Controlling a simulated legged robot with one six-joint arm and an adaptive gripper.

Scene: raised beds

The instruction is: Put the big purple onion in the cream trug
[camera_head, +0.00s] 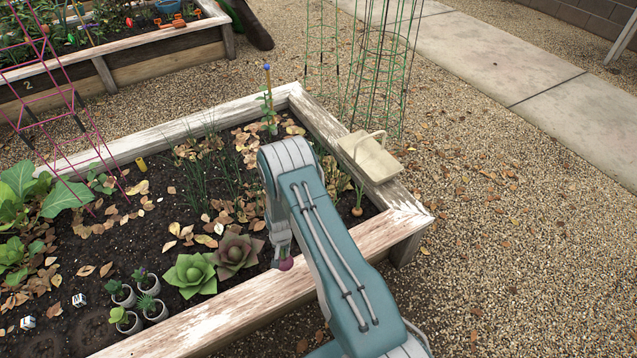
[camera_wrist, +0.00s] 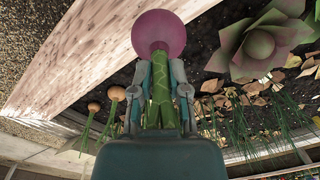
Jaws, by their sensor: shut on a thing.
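The big purple onion (camera_wrist: 158,32) is round, with a thick green stalk. My gripper (camera_wrist: 158,82) is shut on the stalk just beside the bulb, one finger on each side. In the head view, only a small part of the purple onion (camera_head: 286,264) shows at the end of my gripper (camera_head: 281,250), over the near wooden edge of the bed and beside the rosette plants. The cream trug (camera_head: 378,163) stands upright with a raised handle on the right-hand plank of the bed, apart from my gripper. I see nothing in the visible part of it.
The weathered wooden bed rim (camera_head: 245,312) runs below my gripper. Green and dark rosette plants (camera_head: 190,274) and small potted succulents (camera_head: 151,307) are left of it. An orange-brown bulb (camera_head: 357,211) grows near the trug. Wire cages (camera_head: 385,60) stand behind the trug. Gravel lies right.

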